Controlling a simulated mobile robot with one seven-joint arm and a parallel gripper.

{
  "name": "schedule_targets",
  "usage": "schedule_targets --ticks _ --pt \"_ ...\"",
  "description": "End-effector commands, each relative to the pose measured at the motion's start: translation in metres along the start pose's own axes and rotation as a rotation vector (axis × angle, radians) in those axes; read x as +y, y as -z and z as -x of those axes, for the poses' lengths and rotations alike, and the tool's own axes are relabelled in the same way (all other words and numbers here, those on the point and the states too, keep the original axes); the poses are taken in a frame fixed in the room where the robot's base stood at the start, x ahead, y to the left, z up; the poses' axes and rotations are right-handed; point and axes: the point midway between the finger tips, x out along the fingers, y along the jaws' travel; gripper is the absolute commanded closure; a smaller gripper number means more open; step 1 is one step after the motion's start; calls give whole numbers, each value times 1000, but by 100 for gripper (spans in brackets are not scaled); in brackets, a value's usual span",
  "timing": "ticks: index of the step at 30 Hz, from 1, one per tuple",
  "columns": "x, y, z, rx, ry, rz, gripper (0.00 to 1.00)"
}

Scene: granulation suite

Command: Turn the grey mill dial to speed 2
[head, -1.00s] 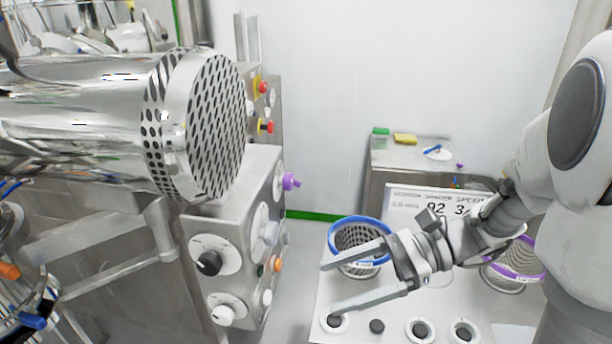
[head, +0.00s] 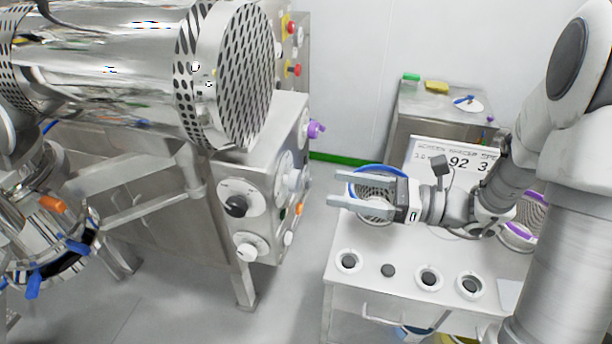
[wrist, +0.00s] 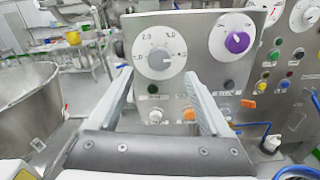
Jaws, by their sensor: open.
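The grey mill dial (wrist: 158,61) faces my gripper in the wrist view. It is a grey knob on a round white plate with numbers from about 1.0 to 4.0; its pointer is too small to read surely. In the head view the grey dial (head: 291,181) shows edge-on on the steel cabinet's right face. My gripper (head: 337,188) is open and empty, right of the panel and apart from it, fingers pointing left. In the wrist view the gripper (wrist: 158,76) has its fingers on either side below the dial, touching nothing.
A purple knob (wrist: 238,43) sits right of the grey dial. Small buttons and an orange knob (wrist: 246,115) lie below. A black knob (head: 237,206) and a white knob (head: 247,249) are on the cabinet's front. A white-topped table (head: 345,285) holding baskets stands under my arm.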

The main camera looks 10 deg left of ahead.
Motion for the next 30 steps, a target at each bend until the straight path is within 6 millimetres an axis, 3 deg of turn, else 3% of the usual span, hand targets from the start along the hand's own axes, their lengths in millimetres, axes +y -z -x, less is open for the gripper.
schedule_targets --ticks 3,9,15,23,25,30 --pt "2 -1 -27 1 -6 -3 18" --pt "1 -1 -60 1 -4 -1 18" --pt "0 0 -74 1 -1 -1 18" --pt "0 1 -75 1 0 0 18" --pt "0 0 -75 1 0 0 25" --pt "0 0 -75 1 0 0 56"
